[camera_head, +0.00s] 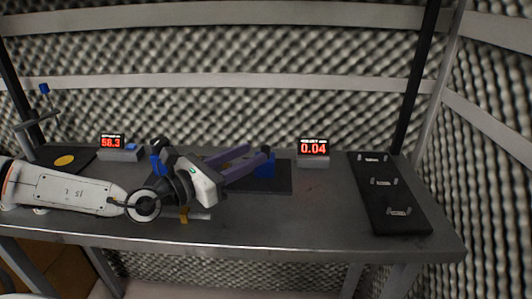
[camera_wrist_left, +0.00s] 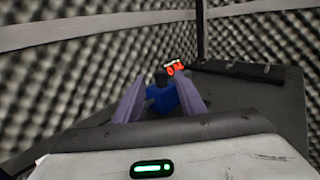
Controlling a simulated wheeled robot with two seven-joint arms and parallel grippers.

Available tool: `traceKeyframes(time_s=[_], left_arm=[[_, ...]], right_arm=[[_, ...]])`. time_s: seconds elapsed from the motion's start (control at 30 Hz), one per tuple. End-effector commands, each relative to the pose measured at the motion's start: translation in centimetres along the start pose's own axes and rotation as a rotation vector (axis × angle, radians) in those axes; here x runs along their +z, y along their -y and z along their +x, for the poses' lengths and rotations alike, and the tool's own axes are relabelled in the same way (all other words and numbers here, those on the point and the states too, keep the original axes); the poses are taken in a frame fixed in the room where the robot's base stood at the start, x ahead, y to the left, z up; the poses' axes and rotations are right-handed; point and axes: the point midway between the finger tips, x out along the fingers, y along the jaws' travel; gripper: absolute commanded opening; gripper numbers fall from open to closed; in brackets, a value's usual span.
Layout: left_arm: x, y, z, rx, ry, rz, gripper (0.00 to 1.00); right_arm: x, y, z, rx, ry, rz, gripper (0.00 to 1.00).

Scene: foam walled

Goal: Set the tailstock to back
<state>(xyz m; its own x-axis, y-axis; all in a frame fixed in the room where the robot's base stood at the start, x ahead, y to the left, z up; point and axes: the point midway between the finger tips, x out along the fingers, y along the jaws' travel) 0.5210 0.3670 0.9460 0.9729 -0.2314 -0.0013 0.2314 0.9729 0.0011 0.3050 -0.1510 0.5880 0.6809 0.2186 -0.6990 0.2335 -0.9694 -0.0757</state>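A blue block (camera_head: 265,168) that looks like the tailstock stands on a dark plate (camera_head: 283,184) near the middle of the table. In the left wrist view it is a blue body (camera_wrist_left: 163,100) with a dark knob on top (camera_wrist_left: 161,78). My left gripper (camera_head: 256,150) has purple fingers spread apart and reaching toward it from the left. In the left wrist view the blue block lies between the fingers (camera_wrist_left: 163,92); contact with either finger cannot be told. Another blue part (camera_head: 157,160) is partly hidden behind my left wrist. My right gripper is not in view.
Displays read 58.3 (camera_head: 112,142) at back left and 0.04 (camera_head: 313,148) behind the middle. A dark board with several metal handles (camera_head: 404,226) lies at right. A stand with a blue knob (camera_head: 44,90) is at far left. The table's front right (camera_head: 320,225) is clear.

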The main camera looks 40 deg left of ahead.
Motion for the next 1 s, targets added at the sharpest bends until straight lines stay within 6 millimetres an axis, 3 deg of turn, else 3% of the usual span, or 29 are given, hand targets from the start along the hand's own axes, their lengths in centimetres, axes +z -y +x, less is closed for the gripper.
traceKeyframes(time_s=[0.5,0.97,1.0], left_arm=[[0.3,-0.1,5.1,0.002,0.004,-0.003,0.37],[0.1,0.1,5.8,-0.002,0.0,-0.001,0.37],[0.1,0.0,5.8,-0.002,0.0,-0.001,0.3]], right_arm=[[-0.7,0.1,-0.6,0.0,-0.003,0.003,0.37],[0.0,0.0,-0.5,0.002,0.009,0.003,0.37],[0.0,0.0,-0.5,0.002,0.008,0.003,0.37]])
